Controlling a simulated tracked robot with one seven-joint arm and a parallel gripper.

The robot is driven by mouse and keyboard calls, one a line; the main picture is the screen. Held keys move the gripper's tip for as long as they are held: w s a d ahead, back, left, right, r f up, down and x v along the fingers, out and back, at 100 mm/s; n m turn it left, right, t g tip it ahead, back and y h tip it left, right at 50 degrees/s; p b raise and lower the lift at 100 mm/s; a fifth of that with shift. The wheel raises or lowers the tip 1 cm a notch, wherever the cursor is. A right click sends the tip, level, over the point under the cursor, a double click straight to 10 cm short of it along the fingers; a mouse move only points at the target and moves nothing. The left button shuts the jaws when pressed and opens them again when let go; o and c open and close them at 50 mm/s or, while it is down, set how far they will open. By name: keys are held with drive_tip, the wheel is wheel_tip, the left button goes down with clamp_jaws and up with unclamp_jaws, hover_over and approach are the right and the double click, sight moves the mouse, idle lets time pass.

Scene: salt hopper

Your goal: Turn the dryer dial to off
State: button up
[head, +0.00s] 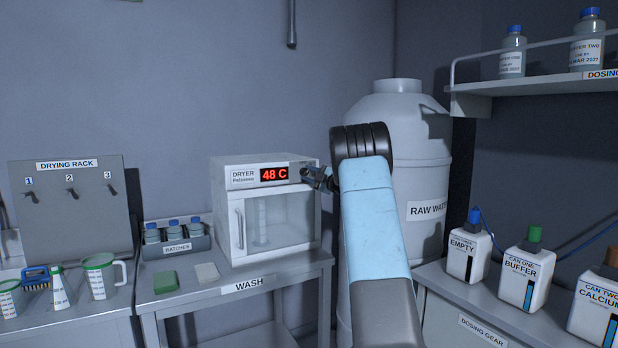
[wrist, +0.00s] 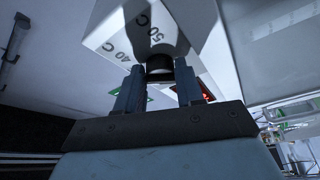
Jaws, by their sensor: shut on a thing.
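The dryer (head: 276,172) is a white cabinet with a glass door on the wash bench, and its red display (head: 274,175) reads 48 C. My gripper (head: 319,178) is at the upper right of the dryer's front, where the dial is hidden from the head view. In the wrist view the black dial (wrist: 159,68) sits between the two fingers of my gripper (wrist: 158,88), which are shut on it. The marks 40 C and 50 C show on the white panel beside the dial. The off mark is not visible.
A green pad (head: 166,282) and a pale pad (head: 206,272) lie in front of the dryer. A batches tray (head: 176,246) with blue-capped bottles stands to its left. A raw water tank (head: 430,165) stands behind my arm at right.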

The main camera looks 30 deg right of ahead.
drive_tip(key=n+g, duration=0.2)
drive_tip(key=n, duration=0.2)
drive_tip(key=shift+a, duration=0.1)
drive_tip(key=shift+n+g, duration=0.3)
drive_tip(key=shift+n, duration=1.1)
drive_tip(key=o, duration=0.8)
drive_tip(key=shift+o, duration=1)
drive_tip(key=shift+r, duration=0.2)
drive_tip(key=v, duration=1.3)
drive_tip(key=shift+s, duration=0.35)
drive_tip(key=shift+r, duration=0.15)
